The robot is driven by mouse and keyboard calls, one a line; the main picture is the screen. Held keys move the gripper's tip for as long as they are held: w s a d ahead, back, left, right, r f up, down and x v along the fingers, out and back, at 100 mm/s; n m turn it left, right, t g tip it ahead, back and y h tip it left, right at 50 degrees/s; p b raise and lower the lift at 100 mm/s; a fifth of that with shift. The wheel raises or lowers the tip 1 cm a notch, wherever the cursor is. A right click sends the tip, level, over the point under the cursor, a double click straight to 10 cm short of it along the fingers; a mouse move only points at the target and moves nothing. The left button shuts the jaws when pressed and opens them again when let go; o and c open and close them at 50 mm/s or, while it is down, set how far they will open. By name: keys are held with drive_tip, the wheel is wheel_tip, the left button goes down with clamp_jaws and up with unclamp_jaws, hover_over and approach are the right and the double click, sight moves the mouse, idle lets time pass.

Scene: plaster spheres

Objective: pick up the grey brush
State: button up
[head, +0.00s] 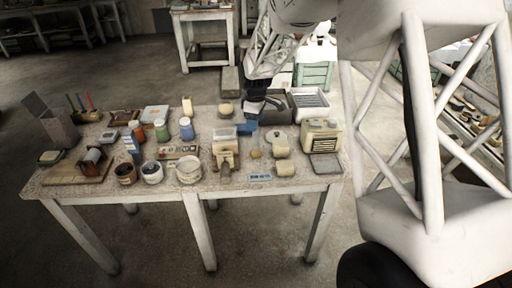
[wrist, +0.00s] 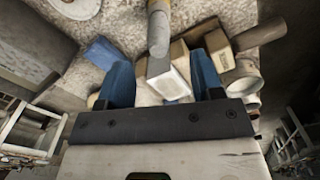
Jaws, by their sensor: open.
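My gripper (wrist: 163,85) shows in the wrist view with its two blue fingers spread apart. A grey rounded piece (wrist: 158,35) with a yellowish far end lies ahead of the gap between the fingers. It may be the grey brush, but I cannot tell for sure. A pale box (wrist: 167,78) shows between the fingers, just below that piece. I cannot make out the brush there.
A blue block (wrist: 101,52) lies left of the fingers in the wrist view. Tan boxes (wrist: 219,48) and a pale cup (wrist: 244,76) are on the right. The table (head: 110,190) is crowded with jars and bottles.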

sight(256, 136)
drive_tip(key=shift+f, duration=1.05)
drive_tip(key=shift+f, duration=0.15)
drive_tip(key=shift+d+f, duration=0.15)
drive_tip(key=shift+f, duration=2.3)
drive_tip(key=shift+c, duration=0.3)
drive_tip(key=c, duration=0.9)
